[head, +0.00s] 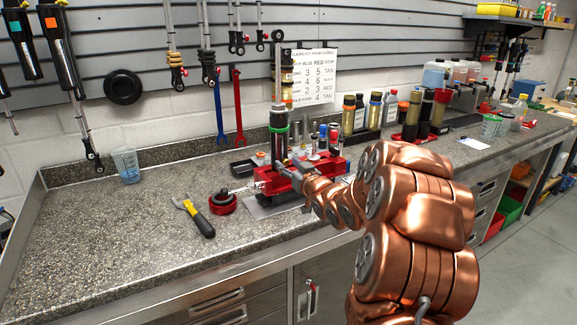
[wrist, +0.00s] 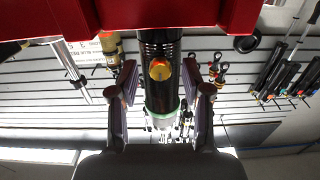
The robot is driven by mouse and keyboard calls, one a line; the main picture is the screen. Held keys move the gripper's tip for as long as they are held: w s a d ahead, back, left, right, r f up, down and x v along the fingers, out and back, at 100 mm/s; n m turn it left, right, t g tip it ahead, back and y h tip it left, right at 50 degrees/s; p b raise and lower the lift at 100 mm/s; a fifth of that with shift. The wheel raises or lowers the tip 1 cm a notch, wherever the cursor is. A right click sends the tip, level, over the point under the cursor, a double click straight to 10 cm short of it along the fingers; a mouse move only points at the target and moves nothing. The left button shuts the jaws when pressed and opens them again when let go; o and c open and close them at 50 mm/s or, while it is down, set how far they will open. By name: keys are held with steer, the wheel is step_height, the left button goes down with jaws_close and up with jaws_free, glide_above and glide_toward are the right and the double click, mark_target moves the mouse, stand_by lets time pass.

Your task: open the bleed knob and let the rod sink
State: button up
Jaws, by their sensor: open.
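The dark shock body (head: 278,145) stands upright in a red vise (head: 268,183) on the bench, with a green ring (head: 278,129) near its top. Its slim rod (head: 278,75) rises above. In the wrist view, which appears upside down, a gold knob (wrist: 160,70) sits on the dark shock body (wrist: 160,98), close to the red vise (wrist: 230,14). My gripper (wrist: 159,67) is open, one finger on each side of the body and knob, with gaps showing. In the head view my gripper (head: 293,170) is beside the vise, and I cannot make out the knob.
A measuring cup (head: 126,165) stands at the back left. Bottles (head: 374,110) stand behind my arm. The front left bench top is clear.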

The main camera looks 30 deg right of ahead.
jaws_close()
steer(key=shift+f+b, duration=0.1)
steer(key=shift+b, duration=0.2)
steer(key=shift+n+b, duration=8.15)
steer(key=shift+n, duration=0.25)
